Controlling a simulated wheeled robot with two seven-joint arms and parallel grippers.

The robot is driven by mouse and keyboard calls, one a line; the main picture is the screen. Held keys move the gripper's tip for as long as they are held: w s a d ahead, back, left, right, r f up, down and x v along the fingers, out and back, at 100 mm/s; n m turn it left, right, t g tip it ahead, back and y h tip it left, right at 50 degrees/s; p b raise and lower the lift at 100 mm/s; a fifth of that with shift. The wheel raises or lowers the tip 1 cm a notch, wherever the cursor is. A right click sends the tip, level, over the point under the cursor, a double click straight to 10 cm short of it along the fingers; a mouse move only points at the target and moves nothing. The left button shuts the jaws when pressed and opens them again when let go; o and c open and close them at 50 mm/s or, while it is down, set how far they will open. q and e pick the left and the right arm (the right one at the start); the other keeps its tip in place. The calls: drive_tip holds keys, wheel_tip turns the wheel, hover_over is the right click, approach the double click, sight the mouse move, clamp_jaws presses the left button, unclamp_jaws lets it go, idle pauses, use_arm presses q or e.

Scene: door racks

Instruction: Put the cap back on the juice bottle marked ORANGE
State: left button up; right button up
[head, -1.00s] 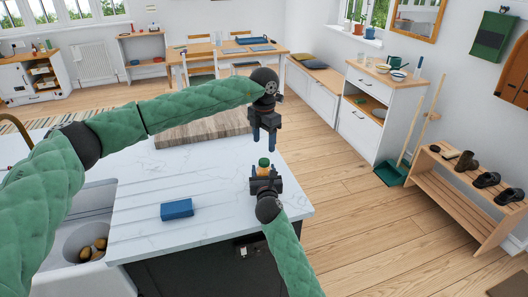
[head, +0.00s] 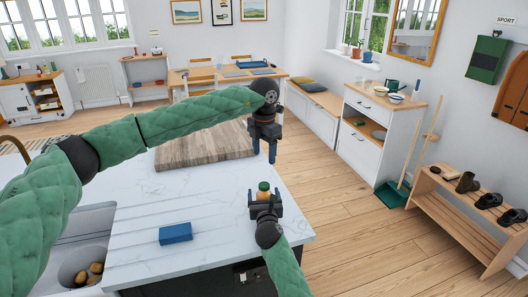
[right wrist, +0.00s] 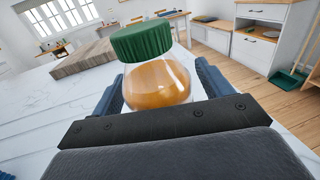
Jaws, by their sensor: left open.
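The juice bottle (right wrist: 158,84), with orange juice inside, stands between the fingers of my right gripper (head: 265,207), which appears shut on it. A green cap (right wrist: 141,41) sits on the bottle's top, looking slightly tilted in the right wrist view; whether it is fully seated I cannot tell. In the head view the cap (head: 264,187) shows above the right gripper. My left gripper (head: 263,150) is open and empty, pointing down, a short way above the cap and apart from it. No ORANGE marking is readable on the bottle.
The bottle is at the right end of a white marble counter (head: 150,205). A wooden board (head: 205,150) lies behind, a blue block (head: 175,233) lies to the left, and a sink (head: 80,262) is at the far left. The counter between is clear.

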drive_tip(key=shift+s, duration=0.1)
drive_tip(key=shift+s+f, duration=0.1)
drive_tip(key=shift+s, duration=0.25)
drive_tip(key=s+b, duration=0.1)
drive_tip(key=s, duration=0.3)
drive_tip(key=s+b, duration=0.1)
drive_tip(key=s, duration=0.1)
drive_tip(key=shift+s+d+b, duration=0.2)
drive_tip(key=shift+d+b, duration=0.15)
drive_tip(key=shift+s, duration=0.25)
